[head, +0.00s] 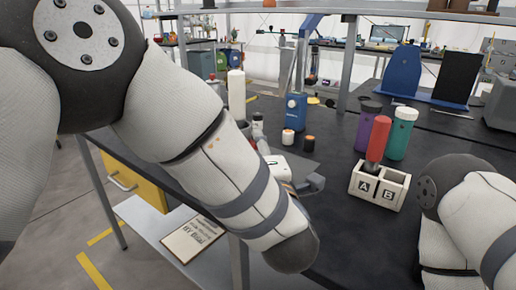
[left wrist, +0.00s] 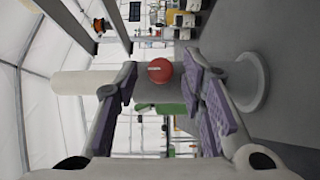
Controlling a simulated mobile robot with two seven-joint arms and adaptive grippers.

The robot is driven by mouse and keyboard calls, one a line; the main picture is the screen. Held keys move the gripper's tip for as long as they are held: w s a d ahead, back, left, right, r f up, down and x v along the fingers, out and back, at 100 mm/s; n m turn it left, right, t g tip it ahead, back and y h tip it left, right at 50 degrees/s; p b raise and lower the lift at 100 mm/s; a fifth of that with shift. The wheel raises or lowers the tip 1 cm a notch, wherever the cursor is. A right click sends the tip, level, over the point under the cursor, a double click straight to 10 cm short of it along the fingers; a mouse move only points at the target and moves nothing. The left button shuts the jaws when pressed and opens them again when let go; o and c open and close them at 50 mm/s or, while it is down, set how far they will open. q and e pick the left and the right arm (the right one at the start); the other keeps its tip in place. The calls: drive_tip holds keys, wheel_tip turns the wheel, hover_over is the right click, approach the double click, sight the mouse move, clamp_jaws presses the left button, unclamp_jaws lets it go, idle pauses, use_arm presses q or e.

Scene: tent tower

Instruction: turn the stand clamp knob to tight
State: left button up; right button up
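The red clamp knob (left wrist: 159,71) shows in the left wrist view, with a pale mark on its face. It sits on a grey clamp around the stand's cream column (left wrist: 82,82), whose round base (left wrist: 252,82) is at the right. In the head view the stand's column (head: 236,95) rises beyond my left forearm; the knob cannot be made out there. My left gripper (left wrist: 160,66) is open, its purple-padded fingers on either side of the knob with gaps visible. In the head view the left gripper (head: 258,136) is mostly hidden behind my arm. My right gripper is out of view.
On the dark bench stand a blue bottle (head: 296,111), two small jars, and purple (head: 366,127) and teal (head: 400,133) bottles. A red cylinder (head: 378,138) stands in a white holder marked A and B (head: 364,190). Bare bench lies in front of the holder.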

use_arm(q)
clamp_jaws()
drive_tip(key=shift+w+r+m+g, duration=0.1)
drive_tip(key=shift+r+m+g, duration=0.1)
drive_tip(key=shift+m+g, duration=0.9)
drive_tip(key=shift+w+r+m+g, duration=0.1)
drive_tip(key=shift+r+m+g, duration=0.1)
drive_tip(key=shift+m+g, duration=0.9)
drive_tip(key=shift+g+y, duration=0.3)
drive_tip(key=shift+g, duration=0.1)
drive_tip(key=shift+o, duration=1.7)
unclamp_jaws()
